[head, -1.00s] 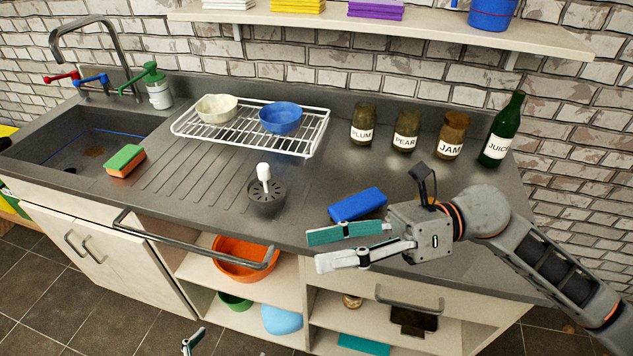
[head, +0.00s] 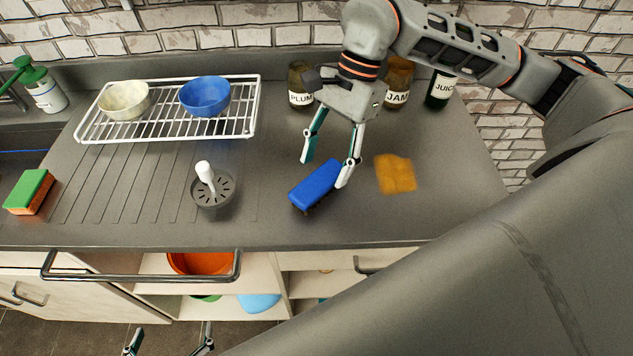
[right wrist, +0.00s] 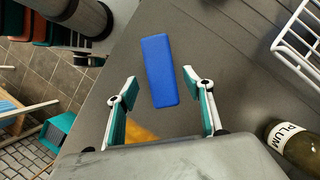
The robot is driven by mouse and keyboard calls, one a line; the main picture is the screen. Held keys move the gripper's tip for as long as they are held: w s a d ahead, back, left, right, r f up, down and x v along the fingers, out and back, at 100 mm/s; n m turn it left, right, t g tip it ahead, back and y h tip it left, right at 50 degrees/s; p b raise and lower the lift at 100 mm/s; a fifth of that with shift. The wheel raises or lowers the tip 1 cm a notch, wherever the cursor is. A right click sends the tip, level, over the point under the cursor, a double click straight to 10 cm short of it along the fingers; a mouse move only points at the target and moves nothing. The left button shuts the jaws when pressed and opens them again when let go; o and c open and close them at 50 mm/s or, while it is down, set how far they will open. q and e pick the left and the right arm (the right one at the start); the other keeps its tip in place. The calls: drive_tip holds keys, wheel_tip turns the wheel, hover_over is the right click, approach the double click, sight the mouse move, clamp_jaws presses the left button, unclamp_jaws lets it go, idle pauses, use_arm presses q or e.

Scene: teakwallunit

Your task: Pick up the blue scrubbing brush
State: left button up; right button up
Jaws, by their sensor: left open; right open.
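The blue scrubbing brush (head: 316,186) lies on the grey counter, blue back up, with dark bristles under it. It also shows in the right wrist view (right wrist: 159,71), a little beyond and between the open fingers. My right gripper (head: 325,172) is open and empty and points down over the brush. One finger overlaps the brush's right end in the head view; I cannot tell whether they touch. It also shows in the right wrist view (right wrist: 160,98). My left gripper (head: 168,343) is open and low at the bottom edge, in front of the cabinet, partly cut off.
An orange-brown cloth (head: 395,173) lies right of the brush. A grey holder with a white-handled brush (head: 212,188) stands to the left. A dish rack (head: 248,108) with two bowls and several labelled jars stand behind. My right arm covers much of the right side.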

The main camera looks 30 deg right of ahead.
sight(320, 179)
drive_tip(key=x, duration=0.5)
drive_tip(key=shift+p, duration=0.3)
drive_tip(key=c, duration=1.3)
wheel_tip(320, 179, up, 20)
drive_tip(key=shift+r, duration=0.1)
drive_tip(key=shift+s, duration=0.1)
